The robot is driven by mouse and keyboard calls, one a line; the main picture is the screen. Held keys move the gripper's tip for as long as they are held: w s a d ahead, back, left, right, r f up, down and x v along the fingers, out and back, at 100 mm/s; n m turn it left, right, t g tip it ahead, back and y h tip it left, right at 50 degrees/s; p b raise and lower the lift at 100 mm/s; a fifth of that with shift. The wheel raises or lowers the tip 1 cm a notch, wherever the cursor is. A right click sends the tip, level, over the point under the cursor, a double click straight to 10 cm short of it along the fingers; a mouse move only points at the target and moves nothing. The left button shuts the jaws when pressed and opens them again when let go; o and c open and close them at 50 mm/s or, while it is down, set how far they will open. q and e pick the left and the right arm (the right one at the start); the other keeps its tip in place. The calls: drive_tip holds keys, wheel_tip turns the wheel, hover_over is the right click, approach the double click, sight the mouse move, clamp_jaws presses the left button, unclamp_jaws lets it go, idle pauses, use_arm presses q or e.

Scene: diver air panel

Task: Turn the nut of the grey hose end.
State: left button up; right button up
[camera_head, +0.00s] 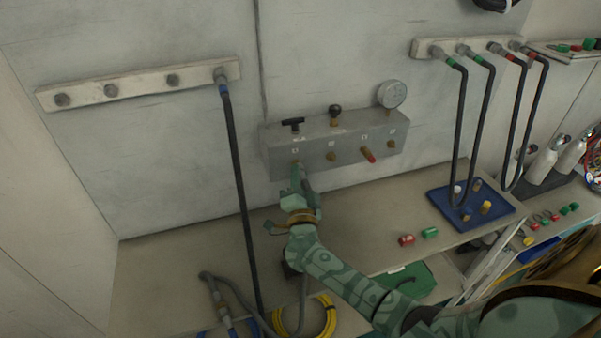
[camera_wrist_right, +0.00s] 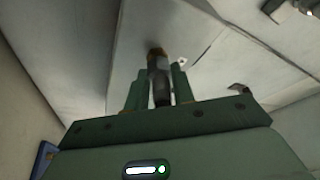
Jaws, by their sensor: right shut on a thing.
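The grey air panel (camera_head: 285,155) is on the wall with a row of ports along its lower front. My right gripper (camera_head: 303,186) is just below the leftmost port. In the right wrist view, my right gripper (camera_wrist_right: 158,86) is shut on the grey hose end (camera_wrist_right: 159,72), with one finger on each side. The hose end points up at a brass-coloured fitting (camera_wrist_right: 156,51) and appears to meet it. Whether the threads are engaged cannot be seen. A grey hose (camera_head: 304,290) hangs below my right wrist. My left gripper is not in view.
A dark hose (camera_head: 238,170) hangs from the left wall rack (camera_head: 145,84). More hoses hang at the right above a blue tray (camera_head: 447,203) with fittings. A red cap (camera_head: 407,240) and a green cap (camera_head: 430,233) lie on the bench. A yellow coil (camera_head: 333,318) is below.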

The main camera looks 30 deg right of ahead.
drive_tip(key=m+p, duration=0.1)
drive_tip(key=m, duration=0.1)
drive_tip(key=m+g+p, duration=0.1)
drive_tip(key=m, duration=0.1)
drive_tip(key=shift+r+g, duration=0.15)
drive_tip(key=shift+g, duration=0.15)
drive_tip(key=m+g+p, duration=0.1)
drive_tip(key=m+p, duration=0.1)
drive_tip(key=m, duration=0.1)
drive_tip(key=shift+a+m+p, duration=0.1)
drive_tip(key=shift+m+p, duration=0.2)
drive_tip(key=shift+m, duration=0.1)
drive_tip(key=m+g+y+p, duration=0.1)
drive_tip(key=m+p, duration=0.1)
drive_tip(key=m, duration=0.1)
drive_tip(key=shift+s+m+y+p, duration=0.1)
drive_tip(key=shift+m+y+p, duration=0.3)
drive_tip(key=shift+m+p, duration=0.35)
drive_tip(key=shift+m, duration=0.25)
drive_tip(key=o, duration=1)
drive_tip(key=shift+s+r, duration=0.1)
drive_tip(key=shift+r, duration=0.05)
